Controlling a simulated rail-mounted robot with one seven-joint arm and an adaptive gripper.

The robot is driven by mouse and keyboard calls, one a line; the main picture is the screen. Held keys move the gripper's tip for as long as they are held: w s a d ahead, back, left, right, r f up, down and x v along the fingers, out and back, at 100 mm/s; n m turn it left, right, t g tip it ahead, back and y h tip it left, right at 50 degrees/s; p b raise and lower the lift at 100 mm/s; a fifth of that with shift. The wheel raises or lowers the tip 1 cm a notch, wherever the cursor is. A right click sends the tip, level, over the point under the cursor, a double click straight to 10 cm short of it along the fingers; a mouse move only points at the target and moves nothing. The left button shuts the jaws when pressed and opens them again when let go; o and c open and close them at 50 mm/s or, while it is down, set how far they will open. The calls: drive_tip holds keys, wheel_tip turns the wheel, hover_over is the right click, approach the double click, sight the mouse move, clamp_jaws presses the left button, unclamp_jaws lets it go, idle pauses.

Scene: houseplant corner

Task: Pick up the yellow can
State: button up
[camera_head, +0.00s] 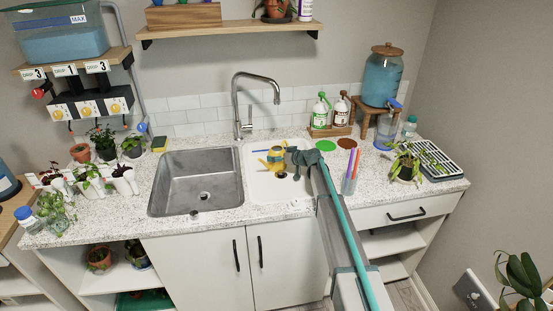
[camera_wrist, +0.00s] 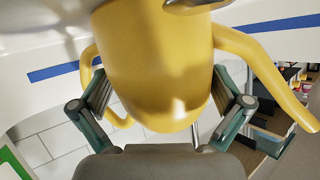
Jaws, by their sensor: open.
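The yellow can (camera_head: 274,155), a watering can with a spout and handle, stands in or over the white right-hand basin (camera_head: 262,188). My gripper (camera_head: 296,157) is close against its right side in the head view and hides part of it. In the wrist view the yellow can's body (camera_wrist: 155,65) fills the space between the two open fingers of my gripper (camera_wrist: 163,88). Its curved yellow parts pass outside the fingers on both sides. Whether the fingers touch the can cannot be told.
The grey sink (camera_head: 198,182) lies to the left, with a tall faucet (camera_head: 238,108) behind. A cup of coloured sticks (camera_head: 350,180) stands right of my arm.

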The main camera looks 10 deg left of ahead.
drive_tip(key=c, duration=1.2)
drive_tip(key=shift+c, duration=1)
drive_tip(key=shift+r, duration=0.15)
